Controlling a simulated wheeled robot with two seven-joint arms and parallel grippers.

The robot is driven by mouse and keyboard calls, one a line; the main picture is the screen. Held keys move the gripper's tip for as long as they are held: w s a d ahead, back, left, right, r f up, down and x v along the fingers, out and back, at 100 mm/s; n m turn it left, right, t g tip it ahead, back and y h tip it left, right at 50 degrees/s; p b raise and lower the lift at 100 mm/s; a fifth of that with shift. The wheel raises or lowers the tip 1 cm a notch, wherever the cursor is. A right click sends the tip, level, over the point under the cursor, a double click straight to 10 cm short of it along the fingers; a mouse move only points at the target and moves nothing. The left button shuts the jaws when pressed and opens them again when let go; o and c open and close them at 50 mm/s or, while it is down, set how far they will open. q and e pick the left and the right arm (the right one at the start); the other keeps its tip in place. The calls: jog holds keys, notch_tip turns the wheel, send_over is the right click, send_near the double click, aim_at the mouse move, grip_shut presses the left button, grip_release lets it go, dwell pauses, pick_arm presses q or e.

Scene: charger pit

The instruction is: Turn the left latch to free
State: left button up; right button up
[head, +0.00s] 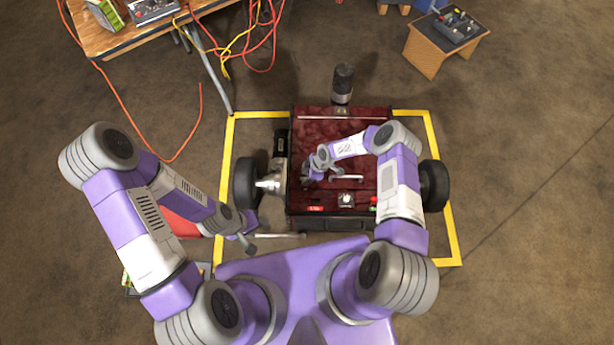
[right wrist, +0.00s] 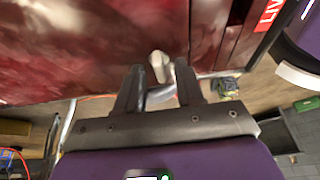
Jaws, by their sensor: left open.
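The dark red machine (head: 335,140) with black wheels stands in a yellow floor frame. My right gripper (head: 312,178) is low over the left part of its top. In the right wrist view, the fingers of my right gripper (right wrist: 160,82) are apart with a pale, rounded latch piece (right wrist: 160,66) between and just beyond them. A grey curved part (right wrist: 160,97) spans the gap. I cannot tell whether the fingers press on it. In the head view the gripper hides the left latch. My left gripper (head: 247,243) is open, left of the machine's front and apart from it.
A pale bar handle (head: 346,177) and a red and green button (head: 374,205) are on the machine. A dark cylinder (head: 343,82) rises behind it. A wooden table (head: 100,40) with loose orange cables is back left. A small stand (head: 428,55) is back right.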

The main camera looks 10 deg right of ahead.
grip_shut()
